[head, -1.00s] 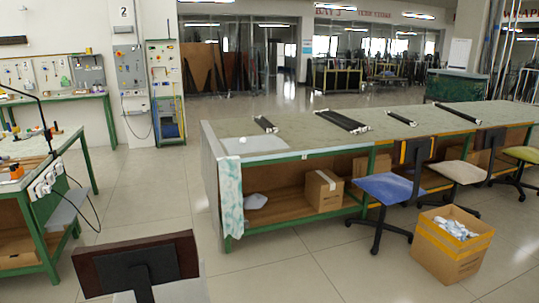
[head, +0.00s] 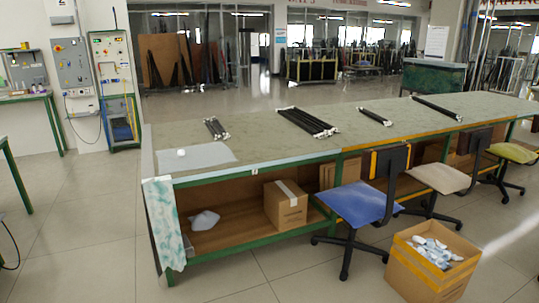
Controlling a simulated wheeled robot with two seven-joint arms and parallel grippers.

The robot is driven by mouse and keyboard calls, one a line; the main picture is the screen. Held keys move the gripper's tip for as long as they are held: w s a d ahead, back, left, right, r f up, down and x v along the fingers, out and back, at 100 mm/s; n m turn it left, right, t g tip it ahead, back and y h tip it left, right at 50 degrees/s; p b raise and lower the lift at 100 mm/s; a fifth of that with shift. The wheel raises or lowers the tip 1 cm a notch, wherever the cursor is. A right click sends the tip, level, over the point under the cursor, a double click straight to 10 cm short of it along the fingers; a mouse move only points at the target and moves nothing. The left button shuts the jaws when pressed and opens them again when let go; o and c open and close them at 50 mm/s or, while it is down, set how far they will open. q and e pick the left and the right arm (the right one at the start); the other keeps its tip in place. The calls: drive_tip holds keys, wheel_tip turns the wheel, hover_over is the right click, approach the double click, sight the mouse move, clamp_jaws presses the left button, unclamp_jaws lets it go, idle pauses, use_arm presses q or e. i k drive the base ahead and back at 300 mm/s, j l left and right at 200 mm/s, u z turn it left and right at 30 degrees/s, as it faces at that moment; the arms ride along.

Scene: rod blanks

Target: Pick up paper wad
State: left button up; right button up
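A small white paper wad (head: 181,153) lies on a pale sheet (head: 205,156) at the near left end of the long workbench (head: 260,160). Neither of my grippers shows in the head view.
Black rod bundles (head: 307,122) lie farther along the bench top. A blue chair (head: 360,203) and an open carton (head: 432,262) of white crumpled pieces stand at the bench's front right. A cloth (head: 164,222) hangs at its left corner.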

sight(181, 153)
drive_tip(key=i+z, duration=0.15)
drive_tip(key=i, duration=1.55)
drive_tip(key=i+j, duration=0.35)
drive_tip(key=i+j+z, duration=0.1)
drive_tip(key=i+j, duration=0.3)
drive_tip(key=j, duration=0.2)
drive_tip(key=i+j, duration=0.3)
drive_tip(key=j, duration=0.2)
drive_tip(key=i+j, duration=0.1)
drive_tip(key=j, duration=0.3)
drive_tip(key=i+j, duration=0.15)
drive_tip(key=j, duration=0.3)
drive_tip(key=z, duration=0.05)
